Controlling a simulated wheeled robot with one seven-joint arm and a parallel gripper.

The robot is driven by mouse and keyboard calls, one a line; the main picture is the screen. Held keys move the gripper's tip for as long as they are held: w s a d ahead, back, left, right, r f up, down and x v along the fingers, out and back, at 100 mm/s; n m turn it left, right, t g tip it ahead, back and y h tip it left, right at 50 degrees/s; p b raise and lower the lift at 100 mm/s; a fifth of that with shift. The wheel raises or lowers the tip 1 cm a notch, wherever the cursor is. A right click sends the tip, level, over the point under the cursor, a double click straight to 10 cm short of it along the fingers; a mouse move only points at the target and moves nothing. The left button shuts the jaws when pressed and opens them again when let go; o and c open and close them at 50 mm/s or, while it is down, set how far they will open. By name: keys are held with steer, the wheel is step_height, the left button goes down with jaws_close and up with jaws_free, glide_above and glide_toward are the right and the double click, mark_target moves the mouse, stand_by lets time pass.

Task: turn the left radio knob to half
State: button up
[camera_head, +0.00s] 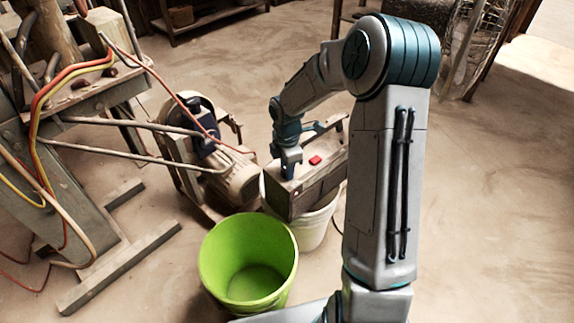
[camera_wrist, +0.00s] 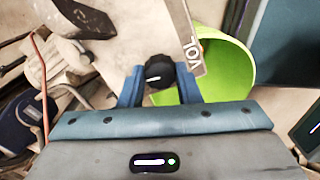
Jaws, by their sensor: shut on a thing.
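The radio (camera_head: 318,184) is a dark box with a lighter top and a red button (camera_head: 315,160). It rests on a pale bucket (camera_head: 312,232). My gripper (camera_head: 289,172) reaches down onto the radio's top near its left end. In the wrist view a round black knob (camera_wrist: 160,68) with a small white mark sits between the two blue fingers, which are shut on it. A pale strip lettered VOL (camera_wrist: 188,42) lies beside the knob. The knob is hidden behind my gripper in the head view, and its exact turn is hard to read.
A green bucket (camera_head: 222,250) stands just in front of the radio, and also shows in the wrist view (camera_wrist: 228,68). A motor (camera_head: 232,183) with cables and a wooden frame (camera_head: 75,220) are on the left. The floor at right is clear.

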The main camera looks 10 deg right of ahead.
steer(key=m+p, duration=0.1)
steer(key=m, duration=0.2)
steer(key=shift+r, duration=0.1)
steer(key=m+p, duration=0.1)
steer(key=m, duration=0.6)
steer(key=shift+m, duration=0.4)
steer(key=m+p, duration=0.1)
steer(key=m, duration=0.2)
steer(key=shift+m, duration=0.3)
steer(key=m, duration=0.5)
steer(key=shift+p, duration=0.35)
steer(key=m+p, duration=0.1)
steer(key=m, duration=0.4)
steer(key=shift+m, duration=0.3)
